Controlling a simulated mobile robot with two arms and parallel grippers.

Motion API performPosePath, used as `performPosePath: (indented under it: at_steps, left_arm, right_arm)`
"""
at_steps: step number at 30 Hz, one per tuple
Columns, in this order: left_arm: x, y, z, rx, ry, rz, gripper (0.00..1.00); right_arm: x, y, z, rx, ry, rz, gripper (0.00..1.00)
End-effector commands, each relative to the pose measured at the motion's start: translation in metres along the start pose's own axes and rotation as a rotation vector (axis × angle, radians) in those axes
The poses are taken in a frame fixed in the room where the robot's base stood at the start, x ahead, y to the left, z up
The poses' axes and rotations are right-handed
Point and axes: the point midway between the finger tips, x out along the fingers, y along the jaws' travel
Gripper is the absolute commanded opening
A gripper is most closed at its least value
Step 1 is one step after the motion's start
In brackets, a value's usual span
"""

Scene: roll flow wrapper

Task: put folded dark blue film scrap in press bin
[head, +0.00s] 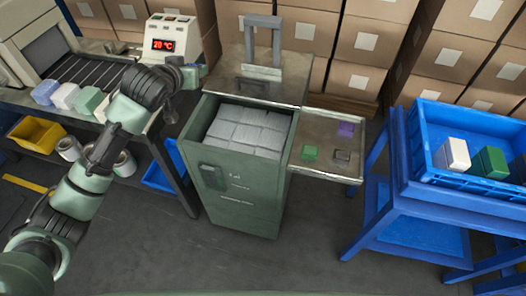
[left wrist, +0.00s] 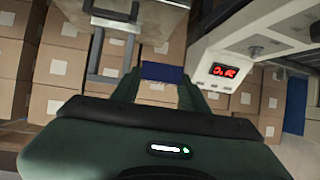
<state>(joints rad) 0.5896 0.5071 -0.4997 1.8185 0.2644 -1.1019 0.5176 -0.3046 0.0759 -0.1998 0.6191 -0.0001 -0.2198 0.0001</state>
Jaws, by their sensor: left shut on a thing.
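My left gripper (head: 188,74) is in front of the display box and left of the press. In the left wrist view its two fingers (left wrist: 160,90) are shut on the folded dark blue film scrap (left wrist: 163,73), a flat dark blue piece at the fingertips. In the head view I cannot make the scrap out clearly. The green press bin (head: 240,205) stands in the middle, its top open and packed with pale grey blocks (head: 247,131). The gripper is above and left of this opening, apart from it. My right gripper is not in view.
The press's metal frame (head: 262,40) rises behind the opening. A display box (head: 170,40) and conveyor are left; a blue crate (head: 470,182) on a stand is right.

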Motion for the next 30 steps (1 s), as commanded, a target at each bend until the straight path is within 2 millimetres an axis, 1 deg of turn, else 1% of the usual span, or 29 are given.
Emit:
performPosePath:
  at_steps: [23, 26, 29, 30]
  left_arm:
    - [-0.001, 0.0, -0.001, 0.0, 0.0, -0.001, 0.07]
    - [-0.01, 0.004, -0.005, 0.0, 0.002, -0.001, 0.07]
    - [-0.035, 0.013, -0.015, -0.004, 0.002, -0.007, 0.07]
    - [-0.049, 0.016, -0.019, -0.007, 0.001, -0.012, 0.07]
  right_arm:
    - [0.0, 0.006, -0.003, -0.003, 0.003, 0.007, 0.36]
    - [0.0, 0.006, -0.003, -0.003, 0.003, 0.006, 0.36]
    - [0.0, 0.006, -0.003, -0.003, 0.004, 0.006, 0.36]
    - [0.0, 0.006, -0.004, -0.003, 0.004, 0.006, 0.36]
